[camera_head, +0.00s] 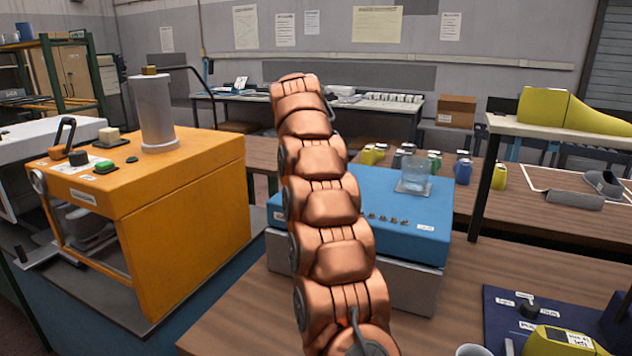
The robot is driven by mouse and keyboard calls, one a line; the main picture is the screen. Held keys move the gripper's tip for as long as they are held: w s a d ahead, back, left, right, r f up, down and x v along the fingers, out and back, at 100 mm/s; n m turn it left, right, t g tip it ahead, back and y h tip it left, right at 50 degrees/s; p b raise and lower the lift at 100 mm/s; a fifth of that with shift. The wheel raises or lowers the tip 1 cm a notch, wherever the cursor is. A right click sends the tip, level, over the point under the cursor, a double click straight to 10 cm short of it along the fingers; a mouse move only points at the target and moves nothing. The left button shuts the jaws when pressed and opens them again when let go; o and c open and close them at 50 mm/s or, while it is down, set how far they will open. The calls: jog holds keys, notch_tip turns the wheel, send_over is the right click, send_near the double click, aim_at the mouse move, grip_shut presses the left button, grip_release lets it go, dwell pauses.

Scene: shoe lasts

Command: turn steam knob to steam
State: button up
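The orange machine (195,195) stands at the left with a grey metal cylinder (155,110) on top. Its top carries a small black knob (78,157), a green button (104,167) and labels too small to read. Another black knob (529,309) sits on a dark blue panel (500,318) at the lower right, among small white labels. I cannot tell which knob is the steam knob, nor its setting. My copper segmented arm rises through the middle of the view. My gripper does not show clearly; the arm's far end is apart from both knobs in the picture.
A blue-topped box (400,205) with a glass (415,175) stands behind my arm. A raised shelf (560,128) holds a yellow shoe last (575,108). Bare wooden tabletop (490,265) lies between.

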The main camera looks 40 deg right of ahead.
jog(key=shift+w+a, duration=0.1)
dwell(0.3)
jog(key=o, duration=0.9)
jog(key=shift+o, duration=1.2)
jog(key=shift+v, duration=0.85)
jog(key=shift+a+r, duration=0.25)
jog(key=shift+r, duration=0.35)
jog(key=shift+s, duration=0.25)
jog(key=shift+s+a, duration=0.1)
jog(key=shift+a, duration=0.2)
